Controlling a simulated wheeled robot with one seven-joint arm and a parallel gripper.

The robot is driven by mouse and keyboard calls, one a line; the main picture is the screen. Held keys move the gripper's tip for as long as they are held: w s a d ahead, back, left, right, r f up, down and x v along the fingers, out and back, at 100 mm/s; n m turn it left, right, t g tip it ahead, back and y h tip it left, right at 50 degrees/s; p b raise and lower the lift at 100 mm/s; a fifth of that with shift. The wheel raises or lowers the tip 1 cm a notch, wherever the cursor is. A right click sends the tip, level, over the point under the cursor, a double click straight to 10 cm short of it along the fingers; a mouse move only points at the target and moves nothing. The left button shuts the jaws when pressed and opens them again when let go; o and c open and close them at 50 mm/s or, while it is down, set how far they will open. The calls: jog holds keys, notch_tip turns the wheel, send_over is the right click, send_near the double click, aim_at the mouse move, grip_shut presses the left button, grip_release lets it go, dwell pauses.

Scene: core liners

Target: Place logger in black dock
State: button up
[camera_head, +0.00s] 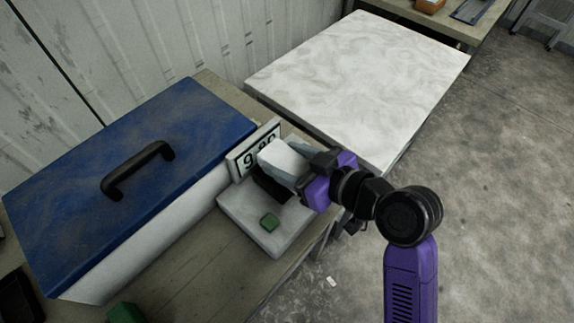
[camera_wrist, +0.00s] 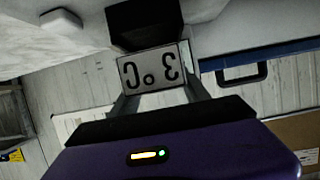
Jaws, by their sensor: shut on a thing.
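My gripper (camera_head: 275,172), purple with pale fingers, is over the white plate of a stand at the bench edge. It is shut on a dark block, seemingly the logger (camera_head: 268,187). The block shows between the fingertips in the wrist view (camera_wrist: 145,22). In the head view the pale fingers hide part of it, and I cannot tell whether it touches the plate. A black open tray, perhaps the black dock (camera_head: 17,297), is cut off at the lower left edge of the head view.
A blue-lidded box (camera_head: 190,125) with a black handle fills the bench's left. Another green object (camera_head: 125,313) is in front. A pale slab (camera_head: 360,80) lies behind.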

aim_at(287, 169)
jog(key=shift+f, duration=1.4)
jog(key=shift+f, duration=0.15)
jog(key=o, duration=1.5)
jog(key=shift+c, duration=0.2)
jog(key=shift+r, duration=0.3)
jog(key=b+v, duration=0.1)
jog(key=v, duration=1)
jog(key=shift+s+d, duration=0.25)
jog(key=shift+d, duration=0.05)
jog(key=shift+r, duration=0.15)
